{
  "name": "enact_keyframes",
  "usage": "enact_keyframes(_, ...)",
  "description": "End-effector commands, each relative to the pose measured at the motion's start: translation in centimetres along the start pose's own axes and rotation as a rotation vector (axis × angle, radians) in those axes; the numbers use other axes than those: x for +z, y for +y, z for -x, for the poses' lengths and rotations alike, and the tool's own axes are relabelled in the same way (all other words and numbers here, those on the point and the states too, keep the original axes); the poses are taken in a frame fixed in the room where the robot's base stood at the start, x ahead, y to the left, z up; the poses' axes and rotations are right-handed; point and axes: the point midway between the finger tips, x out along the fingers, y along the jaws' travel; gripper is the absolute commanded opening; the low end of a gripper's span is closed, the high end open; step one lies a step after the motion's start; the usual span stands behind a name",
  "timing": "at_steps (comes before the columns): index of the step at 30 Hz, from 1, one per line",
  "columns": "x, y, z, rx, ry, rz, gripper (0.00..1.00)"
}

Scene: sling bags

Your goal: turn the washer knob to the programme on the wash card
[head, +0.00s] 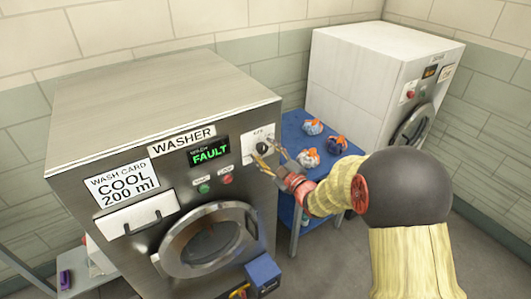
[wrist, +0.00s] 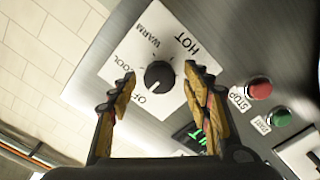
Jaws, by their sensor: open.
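The washer (head: 150,95) has a wash card (head: 124,184) reading "COOL 200 ml". Its black knob (head: 263,148) sits on a white dial plate at the panel's upper right. In the wrist view the knob (wrist: 159,75) is ringed by the labels OFF, COOL, WARM and HOT. A small light mark on the knob appears to face OFF. My gripper (head: 268,153) is open in front of the dial. In the wrist view the gripper's fingertips (wrist: 159,74) are on either side of the knob, with gaps visible between them and it.
The washer display (head: 209,151) reads "FAULT" in green. A red button (wrist: 260,88) and a green button (wrist: 279,118) are near the dial. A blue table (head: 292,127) with several bundles stands right of the washer, beside a white dryer (head: 365,75). A white drawer (head: 130,222) is below the card.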

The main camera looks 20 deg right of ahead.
Motion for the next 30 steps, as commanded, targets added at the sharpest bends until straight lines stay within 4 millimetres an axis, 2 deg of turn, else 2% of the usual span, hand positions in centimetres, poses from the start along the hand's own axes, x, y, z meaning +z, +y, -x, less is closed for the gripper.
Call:
enact_keyframes(8, 0.0, 0.01, -0.16, 0.0, -0.001, 0.0, 0.49)
enact_keyframes(30, 0.0, -0.01, -0.14, -0.001, 0.0, 0.0, 0.07)
